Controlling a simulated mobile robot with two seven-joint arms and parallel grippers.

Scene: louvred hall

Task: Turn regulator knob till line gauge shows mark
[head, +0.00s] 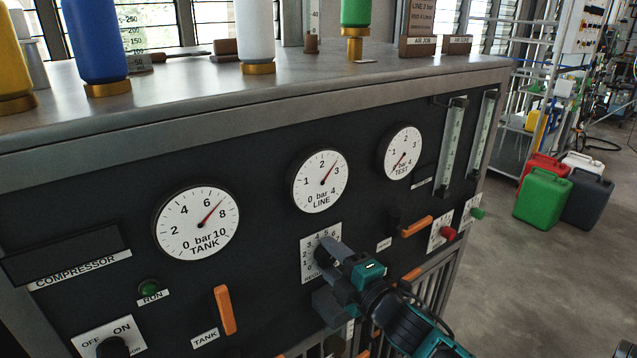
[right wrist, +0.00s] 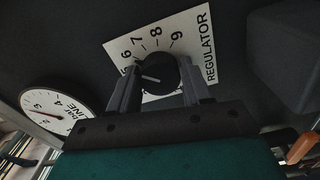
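The line gauge (head: 309,192) is a white round dial on the dark panel. Its needle points between 2 and 3, nearer 3; it also shows in the right wrist view (right wrist: 50,98). The black regulator knob (right wrist: 160,68) sits on a white numbered REGULATOR plate (right wrist: 195,35); its white line points left, near the 5. My right gripper (head: 326,275) has a finger on either side of the knob and looks closed on it. In the head view the gripper hides the knob and part of the plate (head: 318,240). My left gripper is not in view.
The tank gauge (head: 180,213) reads about 7 and the test gauge (head: 409,144) is near 0. Orange lever handles (head: 225,310) (head: 417,226) stick out of the panel. A card (head: 421,18) on top appears to read LINE 3 bar. Jerrycans (head: 541,199) stand on the floor right.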

